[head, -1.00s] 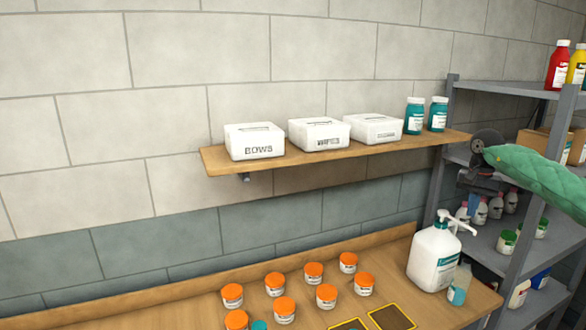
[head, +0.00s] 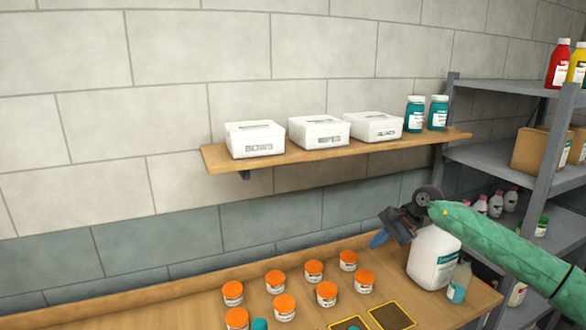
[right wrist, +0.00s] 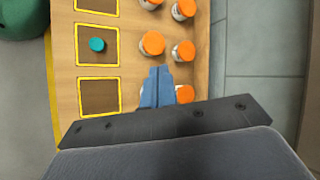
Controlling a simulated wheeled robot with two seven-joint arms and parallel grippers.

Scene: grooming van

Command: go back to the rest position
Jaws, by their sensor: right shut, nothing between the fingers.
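My right gripper (head: 379,239) is shut and empty. In the head view it hangs over the right part of the bench, in front of the large white pump bottle (head: 432,262), and my green right arm hides the bottle's top. In the right wrist view its blue fingertips (right wrist: 156,84) are together above the bench, close in the picture to the orange-lidded jars. I cannot tell its exact height. My left gripper is not in view.
Several orange-lidded jars (head: 326,293) stand on the wooden bench (head: 190,312), near yellow-edged dark squares (head: 391,317). A wall shelf (head: 300,158) holds three white boxes (head: 254,139) and two teal bottles (head: 415,114). A grey rack (head: 489,154) stands at the right.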

